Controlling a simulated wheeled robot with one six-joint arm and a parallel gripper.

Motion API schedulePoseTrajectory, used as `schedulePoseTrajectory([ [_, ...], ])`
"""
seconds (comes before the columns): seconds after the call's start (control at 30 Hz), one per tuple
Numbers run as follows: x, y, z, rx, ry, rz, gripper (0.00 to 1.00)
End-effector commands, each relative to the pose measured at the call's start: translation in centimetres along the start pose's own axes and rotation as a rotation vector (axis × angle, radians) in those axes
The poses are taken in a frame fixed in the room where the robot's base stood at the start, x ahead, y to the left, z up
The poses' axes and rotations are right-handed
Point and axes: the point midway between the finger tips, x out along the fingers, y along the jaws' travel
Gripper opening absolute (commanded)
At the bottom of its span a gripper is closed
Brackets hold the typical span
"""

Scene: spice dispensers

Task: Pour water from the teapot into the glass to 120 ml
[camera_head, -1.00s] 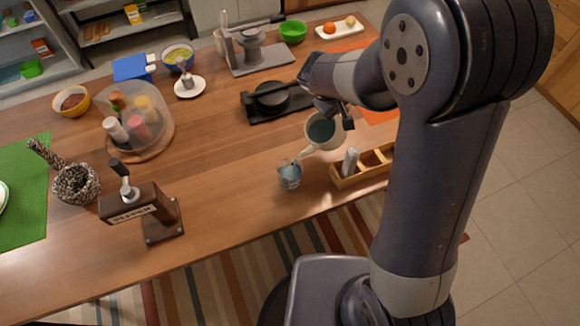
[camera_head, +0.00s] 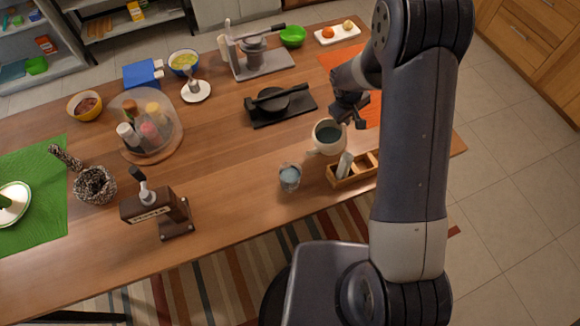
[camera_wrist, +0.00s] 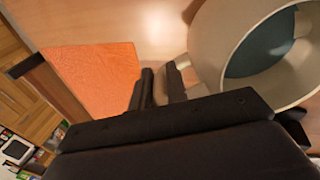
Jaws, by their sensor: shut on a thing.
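The cream teapot (camera_head: 326,138) with dark water in it is at the right part of the table, held by my gripper (camera_head: 352,112) on its right side. It looks nearly upright, with its spout toward the lower left. In the wrist view the open top of the teapot (camera_wrist: 215,60) fills the upper right, with the fingers of my gripper (camera_wrist: 160,85) at its handle. The glass (camera_head: 290,178) stands on the table to the lower left of the teapot, with bluish water in it. The exact level is too small to read. The spout is apart from the glass.
A wooden compartment box (camera_head: 345,181) with a grey shaker stands right of the glass, close below the teapot. A black pan on a dark board (camera_head: 281,118) lies behind. A pepper dispenser (camera_head: 160,212) is to the left. The table between it and the glass is clear.

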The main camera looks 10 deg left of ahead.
Motion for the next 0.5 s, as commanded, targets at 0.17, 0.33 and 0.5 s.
schedulePoseTrajectory([
  [0.17, 0.8, 0.6, -0.1, 0.005, -0.013, -0.06, 0.0],
  [0.33, 2.2, 0.8, -0.1, 0.005, -0.024, -0.123, 0.0],
  [0.5, 3.8, 0.9, -0.1, 0.004, -0.037, -0.193, 0.0],
])
